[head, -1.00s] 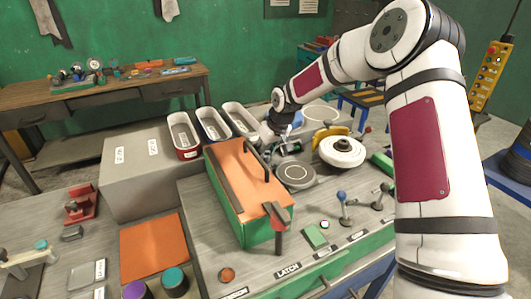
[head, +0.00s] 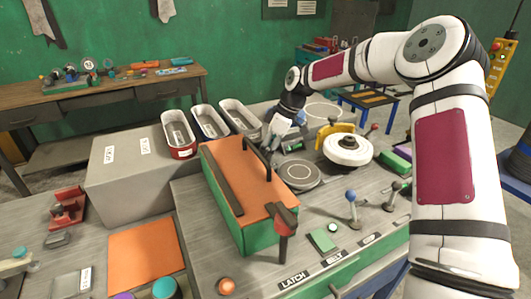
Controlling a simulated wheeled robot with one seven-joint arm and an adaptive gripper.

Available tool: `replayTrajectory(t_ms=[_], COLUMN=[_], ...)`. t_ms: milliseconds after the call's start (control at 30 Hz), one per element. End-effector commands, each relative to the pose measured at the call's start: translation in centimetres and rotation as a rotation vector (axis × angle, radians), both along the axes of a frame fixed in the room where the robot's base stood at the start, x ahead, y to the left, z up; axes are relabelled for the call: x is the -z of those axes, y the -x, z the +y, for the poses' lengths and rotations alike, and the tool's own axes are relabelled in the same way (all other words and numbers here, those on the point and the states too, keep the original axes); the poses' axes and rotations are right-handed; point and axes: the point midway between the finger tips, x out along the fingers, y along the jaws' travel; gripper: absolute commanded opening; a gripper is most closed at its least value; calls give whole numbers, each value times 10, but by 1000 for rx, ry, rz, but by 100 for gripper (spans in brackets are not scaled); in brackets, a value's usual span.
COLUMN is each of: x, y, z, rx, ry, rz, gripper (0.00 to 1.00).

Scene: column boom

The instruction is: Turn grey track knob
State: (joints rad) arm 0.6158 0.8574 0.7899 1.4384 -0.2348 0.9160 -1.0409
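My gripper (head: 272,146) is at the far side of the workbench, behind the orange-topped green box (head: 238,217) and in front of the white-rimmed trays. It points down, and its fingers are small and partly merged with what is behind them, so I cannot tell if they are open or shut. A flat grey round disc (head: 300,175) lies just in front and to the right of it, apart from the fingers. A small dark device with a green face (head: 293,145) sits close to the right of the fingers. I cannot make out for sure which part is the grey track knob.
A white round wheel (head: 348,149) with a yellow piece behind it stands to the right. Blue-topped (head: 351,195) and grey levers stand nearer. Red (head: 179,134), blue (head: 211,122) and white (head: 240,117) trays stand left of my gripper. My arm spans the right side.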

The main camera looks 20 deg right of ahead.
Motion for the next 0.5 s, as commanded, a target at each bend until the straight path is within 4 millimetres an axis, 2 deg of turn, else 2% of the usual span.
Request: replayTrajectory(t_ms=[200,500], x=[2,1], y=[-2,-1], z=[-1,-1], rx=[-114,-183], ry=[0,1], rz=[1,0], gripper=[4,4])
